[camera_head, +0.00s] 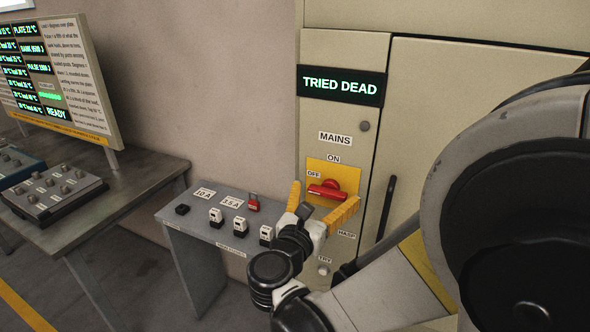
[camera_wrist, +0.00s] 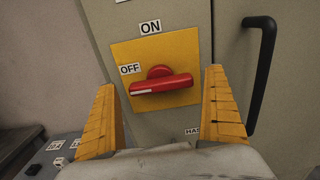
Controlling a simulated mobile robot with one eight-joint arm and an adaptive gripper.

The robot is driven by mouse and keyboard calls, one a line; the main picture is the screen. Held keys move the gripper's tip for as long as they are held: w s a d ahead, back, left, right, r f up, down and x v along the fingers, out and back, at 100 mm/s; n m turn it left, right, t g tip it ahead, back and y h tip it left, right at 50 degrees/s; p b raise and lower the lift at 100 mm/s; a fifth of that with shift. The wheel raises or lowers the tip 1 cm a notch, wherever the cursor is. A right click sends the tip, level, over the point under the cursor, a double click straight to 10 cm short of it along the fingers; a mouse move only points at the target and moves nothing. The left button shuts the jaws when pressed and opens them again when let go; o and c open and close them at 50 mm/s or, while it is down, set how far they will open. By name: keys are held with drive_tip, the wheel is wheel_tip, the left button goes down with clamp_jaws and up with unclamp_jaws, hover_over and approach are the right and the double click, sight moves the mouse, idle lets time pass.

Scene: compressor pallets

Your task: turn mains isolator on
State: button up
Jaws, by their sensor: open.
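The mains isolator is a red rotary handle (camera_head: 325,190) on a yellow plate (camera_head: 345,176) on the beige cabinet. In the wrist view the red handle (camera_wrist: 160,85) lies nearly horizontal, its white-marked end at the left below the OFF label (camera_wrist: 130,69). The ON label (camera_wrist: 150,27) is above the plate. My gripper (camera_head: 322,204) is open in front of the handle. In the wrist view its yellow fingers (camera_wrist: 162,88) stand either side of the handle, apart from it, with nothing held. The display (camera_head: 340,86) above reads TRIED DEAD.
A grey shelf (camera_head: 190,235) left of the cabinet holds several small blocks and a red padlock (camera_head: 253,203). A black door handle (camera_wrist: 262,70) stands close to the right finger. A bench with a control box (camera_head: 55,190) and a readout board (camera_head: 60,80) are farther left.

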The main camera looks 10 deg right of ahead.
drive_tip(key=shift+x, duration=0.8)
drive_tip(key=shift+d, duration=0.1)
drive_tip(key=c, duration=1.1)
